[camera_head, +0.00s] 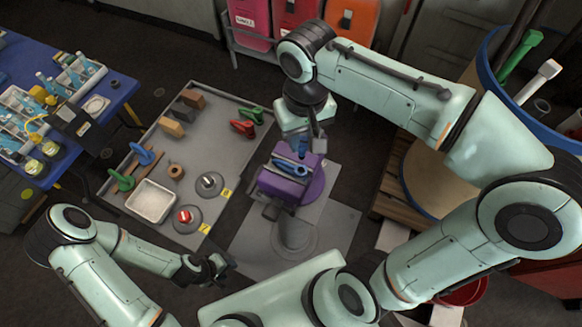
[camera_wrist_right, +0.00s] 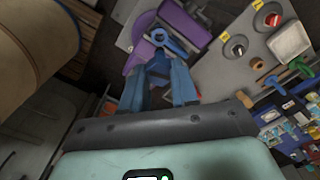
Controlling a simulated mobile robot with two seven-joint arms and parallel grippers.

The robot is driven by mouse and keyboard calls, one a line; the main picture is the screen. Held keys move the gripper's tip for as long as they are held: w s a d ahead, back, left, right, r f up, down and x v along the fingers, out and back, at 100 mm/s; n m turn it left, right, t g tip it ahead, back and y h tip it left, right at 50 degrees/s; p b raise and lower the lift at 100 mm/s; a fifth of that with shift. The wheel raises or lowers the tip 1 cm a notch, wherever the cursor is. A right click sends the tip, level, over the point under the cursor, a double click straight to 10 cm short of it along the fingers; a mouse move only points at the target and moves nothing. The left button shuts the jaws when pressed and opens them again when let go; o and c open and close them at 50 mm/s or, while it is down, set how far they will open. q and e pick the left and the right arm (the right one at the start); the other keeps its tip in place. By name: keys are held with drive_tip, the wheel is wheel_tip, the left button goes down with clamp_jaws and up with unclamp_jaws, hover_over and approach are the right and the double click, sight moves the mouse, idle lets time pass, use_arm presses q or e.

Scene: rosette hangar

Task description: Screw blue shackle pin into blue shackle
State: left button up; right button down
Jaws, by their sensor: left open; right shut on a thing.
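The blue shackle (camera_head: 288,167) lies in the jaws of a purple vise (camera_head: 284,186). It also shows beyond my right fingertips in the right wrist view (camera_wrist_right: 172,46). My right gripper (camera_head: 304,138) is above the vise, pointing down and shut on the blue shackle pin (camera_head: 302,148). The pin is just above or at the shackle; I cannot tell whether they touch. In the right wrist view the pin (camera_wrist_right: 158,66) sits between the fingers, partly hidden. My left gripper (camera_head: 212,269) is open and empty, low and to the left of the vise.
A grey table (camera_head: 215,125) left of the vise holds red, green and blue parts, blocks and a white tray (camera_head: 151,201). A blue table (camera_head: 30,62) with bottles stands at far left. A large blue-rimmed bin (camera_head: 487,75) stands at right. Floor between grey table and vise is clear.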

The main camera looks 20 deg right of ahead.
drive_tip(key=shift+r, duration=0.1)
idle(0.3)
drive_tip(key=shift+r, duration=1.4)
